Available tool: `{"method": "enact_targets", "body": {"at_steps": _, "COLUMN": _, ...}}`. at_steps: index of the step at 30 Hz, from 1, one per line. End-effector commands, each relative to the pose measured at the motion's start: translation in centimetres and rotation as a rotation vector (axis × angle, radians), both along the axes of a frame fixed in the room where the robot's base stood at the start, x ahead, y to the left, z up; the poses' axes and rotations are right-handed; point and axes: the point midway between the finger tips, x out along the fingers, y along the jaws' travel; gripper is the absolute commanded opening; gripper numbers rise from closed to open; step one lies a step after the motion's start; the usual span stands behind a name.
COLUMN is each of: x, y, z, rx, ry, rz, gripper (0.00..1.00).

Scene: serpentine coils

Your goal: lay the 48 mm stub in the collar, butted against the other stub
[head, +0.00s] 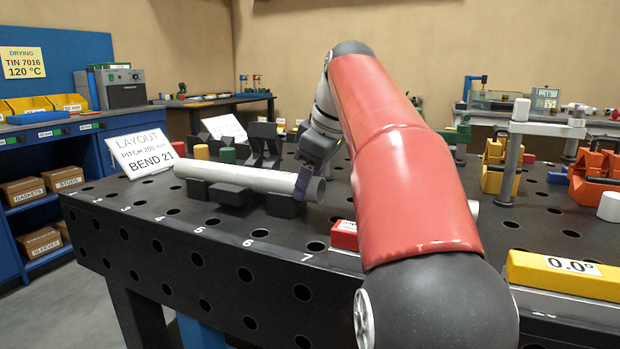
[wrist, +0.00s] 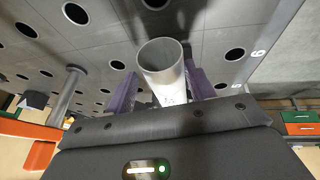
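A pale tube (head: 250,179) lies level across black support blocks near the bench's front edge. I see no joint along it and cannot tell whether it is one piece or butted stubs. My gripper (head: 304,184) is at its right end, with a purple finger across the near side. In the wrist view, an open-ended tube (wrist: 161,58) with a small printed mark runs between the purple fingers of my gripper (wrist: 165,88); whether both fingers touch it is unclear. Black support blocks (head: 231,195) sit under the tube. I cannot make out a collar for certain.
A black perforated bench (head: 130,215) carries a "BEND 21" card (head: 146,151), yellow and green cylinders behind the tube, and a red block (head: 344,235). Orange fixtures (head: 597,172) and a yellow "0.0°" bar (head: 565,275) are at the right. My red arm hides the middle.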

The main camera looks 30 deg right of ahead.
Motion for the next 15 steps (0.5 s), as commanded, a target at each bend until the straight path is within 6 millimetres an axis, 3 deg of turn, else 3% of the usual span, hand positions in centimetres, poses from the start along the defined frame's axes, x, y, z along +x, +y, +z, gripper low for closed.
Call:
{"method": "enact_targets", "body": {"at_steps": 10, "x": -0.2, "y": 0.7, "z": -0.3, "rx": 0.01, "ry": 0.016, "rz": 0.019, "gripper": 0.68}}
{"method": "enact_targets", "body": {"at_steps": 15, "x": -0.8, "y": 0.3, "z": 1.5, "rx": 0.009, "ry": 0.011, "rz": 0.015, "gripper": 0.68}}
